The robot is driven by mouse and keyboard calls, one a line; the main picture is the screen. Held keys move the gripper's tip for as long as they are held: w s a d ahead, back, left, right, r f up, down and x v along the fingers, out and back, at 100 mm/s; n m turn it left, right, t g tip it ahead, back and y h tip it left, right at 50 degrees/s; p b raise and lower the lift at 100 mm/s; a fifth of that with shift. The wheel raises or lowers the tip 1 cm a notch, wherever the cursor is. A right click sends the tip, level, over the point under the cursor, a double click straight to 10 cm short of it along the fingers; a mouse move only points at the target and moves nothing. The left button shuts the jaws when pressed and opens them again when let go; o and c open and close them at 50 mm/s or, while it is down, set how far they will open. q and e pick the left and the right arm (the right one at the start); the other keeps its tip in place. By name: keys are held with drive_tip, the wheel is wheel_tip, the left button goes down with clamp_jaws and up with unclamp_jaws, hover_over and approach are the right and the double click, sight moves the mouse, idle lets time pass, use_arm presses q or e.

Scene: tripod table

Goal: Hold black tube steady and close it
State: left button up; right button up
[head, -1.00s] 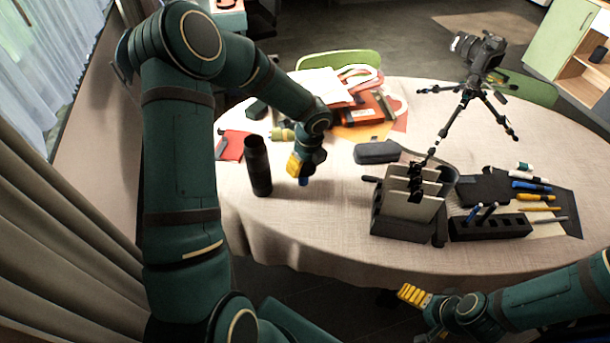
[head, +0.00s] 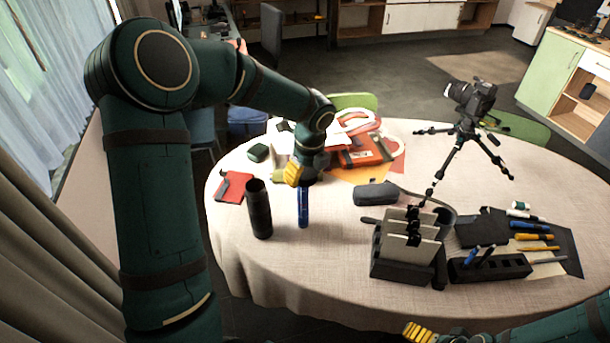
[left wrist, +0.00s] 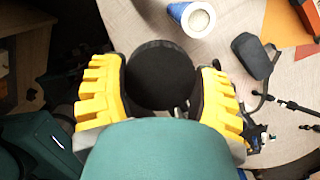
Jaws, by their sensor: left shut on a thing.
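The black tube (head: 258,208) stands upright on the tablecloth at the left side of the table in the head view; its top end looks open. My left gripper (head: 297,172) is above the table, to the right of the tube and apart from it. In the left wrist view, its yellow fingers (left wrist: 160,85) are shut on a round black piece (left wrist: 160,75), which looks like a cap. The head view mostly hides this piece. My right gripper (head: 418,332) shows only in part at the bottom edge of the head view; its opening cannot be made out.
A blue cylinder (head: 303,208) stands close to the tube, just below my left gripper. A grey case (head: 376,193), a black holder with cards (head: 403,270), a pen block (head: 490,266) and a tripod with camera (head: 465,130) are to the right. Cloth between tube and holder is clear.

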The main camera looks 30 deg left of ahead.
use_arm(q)
drive_tip(key=shift+d, duration=0.1)
drive_tip(key=s+d+f+n+g+h+b, duration=0.1)
drive_tip(key=d+f+n, duration=0.2)
drive_tip(key=d+n, duration=0.4)
drive_tip(key=s+d+f+n+g+b, duration=0.1)
drive_tip(key=d+n, duration=0.6)
drive_tip(key=n, duration=0.7)
drive_tip(key=shift+s+f+n+h, duration=0.3)
drive_tip(key=shift+s+f+h, duration=0.1)
drive_tip(key=shift+s+f, duration=0.4)
drive_tip(key=shift+w, duration=0.1)
